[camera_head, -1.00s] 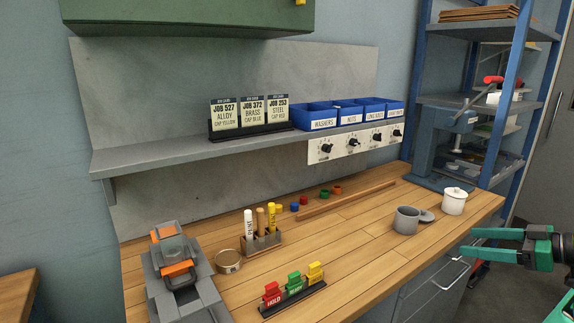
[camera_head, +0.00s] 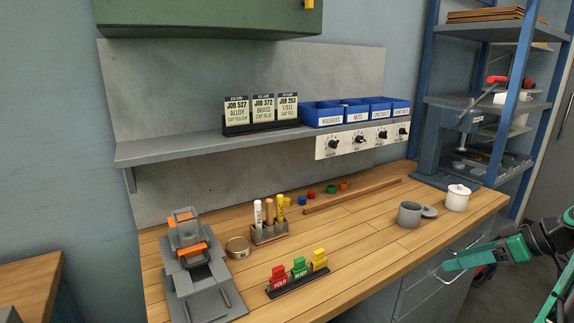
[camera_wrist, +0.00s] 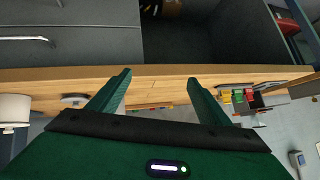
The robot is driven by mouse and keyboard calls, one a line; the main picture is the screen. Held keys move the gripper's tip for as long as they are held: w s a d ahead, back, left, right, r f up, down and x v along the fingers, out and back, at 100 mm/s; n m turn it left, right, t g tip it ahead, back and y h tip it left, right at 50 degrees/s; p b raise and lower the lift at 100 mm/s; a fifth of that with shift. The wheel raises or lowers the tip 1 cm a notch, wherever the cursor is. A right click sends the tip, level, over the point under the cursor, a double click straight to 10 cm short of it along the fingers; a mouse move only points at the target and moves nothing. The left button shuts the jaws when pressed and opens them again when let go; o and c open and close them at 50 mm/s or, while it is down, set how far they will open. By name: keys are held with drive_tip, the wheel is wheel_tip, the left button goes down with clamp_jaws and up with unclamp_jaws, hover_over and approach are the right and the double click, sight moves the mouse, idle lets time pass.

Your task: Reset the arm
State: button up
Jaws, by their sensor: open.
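My gripper (camera_head: 450,263) is at the right of the head view, in front of the bench's right front edge, beside the drawers. It points left and holds nothing. In the wrist view my gripper (camera_wrist: 158,80) shows two green fingers spread apart with nothing between them. The bench (camera_head: 375,232) edge crosses behind the fingers there. In the head view the fingers overlap, so the gap is hidden.
A grey cup (camera_head: 409,215) and a white lidded jar (camera_head: 457,198) stand near the bench's right end. A tag rack (camera_head: 297,285), a marker holder (camera_head: 270,233) and a grey-orange fixture (camera_head: 190,255) stand further left. A blue shelf rack (camera_head: 515,110) rises behind.

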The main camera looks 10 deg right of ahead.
drive_tip(key=s+a+m+g+h, duration=0.3)
drive_tip(key=s+a+m+g, duration=0.15)
drive_tip(key=a, duration=0.45)
drive_tip(key=s+a+r+m+g+h, duration=0.1)
drive_tip(key=s+a+m, duration=0.1)
drive_tip(key=s, duration=0.4)
drive_tip(key=s+a+m+g+h, duration=0.1)
drive_tip(key=s+a+m+g, duration=0.1)
drive_tip(key=s+m, duration=0.2)
drive_tip(key=shift+s+r+h, duration=0.4)
drive_tip(key=shift+s, duration=0.6)
drive_tip(key=shift+w+f, duration=0.25)
drive_tip(key=shift+w, duration=0.4)
